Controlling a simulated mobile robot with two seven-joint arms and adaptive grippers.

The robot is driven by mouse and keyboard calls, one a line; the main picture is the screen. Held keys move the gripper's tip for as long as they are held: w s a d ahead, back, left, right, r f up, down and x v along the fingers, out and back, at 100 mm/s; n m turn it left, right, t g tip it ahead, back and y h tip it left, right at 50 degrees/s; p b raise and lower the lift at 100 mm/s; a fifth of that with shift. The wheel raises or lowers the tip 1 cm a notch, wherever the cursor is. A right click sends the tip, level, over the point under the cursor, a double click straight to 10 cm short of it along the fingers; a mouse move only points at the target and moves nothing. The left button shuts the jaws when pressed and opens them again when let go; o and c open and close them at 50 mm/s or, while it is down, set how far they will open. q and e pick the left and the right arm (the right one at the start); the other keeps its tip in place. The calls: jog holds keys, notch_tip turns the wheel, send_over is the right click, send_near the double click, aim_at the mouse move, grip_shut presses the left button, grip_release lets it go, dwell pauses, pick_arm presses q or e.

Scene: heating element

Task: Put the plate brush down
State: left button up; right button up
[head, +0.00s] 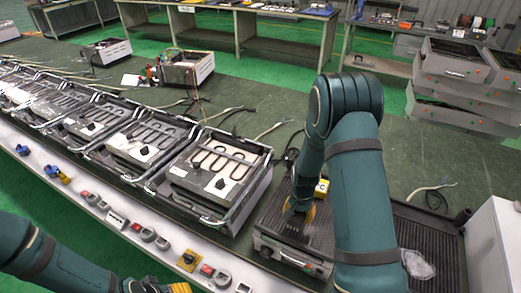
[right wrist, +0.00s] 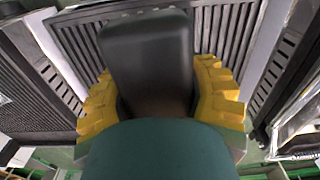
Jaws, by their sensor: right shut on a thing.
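My right gripper (head: 300,216) points down over a dark ribbed grill plate (head: 317,236) on the bench. In the right wrist view its yellow finger pads (right wrist: 214,92) sit on both sides of a dark block. The plate brush itself is mostly hidden by the gripper and arm, and I cannot make out its bristles or whether it touches the ribs. Ribbed plate also shows behind the fingers in the wrist view (right wrist: 217,28). My left gripper (head: 165,288) is only partly in view at the bottom edge, and its fingers are cut off.
A heating-element unit (head: 216,168) stands just left of the grill, with several more in a row. Clear plastic (head: 418,264) lies on the right ribbed plate. A white box (head: 495,245) stands far right. Small switches line the white front ledge.

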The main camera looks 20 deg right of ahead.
pick_arm(q)
notch_tip(320, 180, down, 8)
jog(key=b, duration=0.7)
jog(key=shift+s+d, duration=0.2)
jog(key=shift+s, duration=0.1)
jog(key=shift+f+b, duration=0.15)
jog(key=shift+b, duration=0.15)
jog(key=shift+c, duration=1.3)
pick_arm(e)
jog(key=s+a+r+n, duration=0.2)
jog(key=a+n, duration=0.7)
jog(key=a, duration=0.5)
jog(key=shift+s+a, duration=0.15)
jog(key=shift+s, duration=0.35)
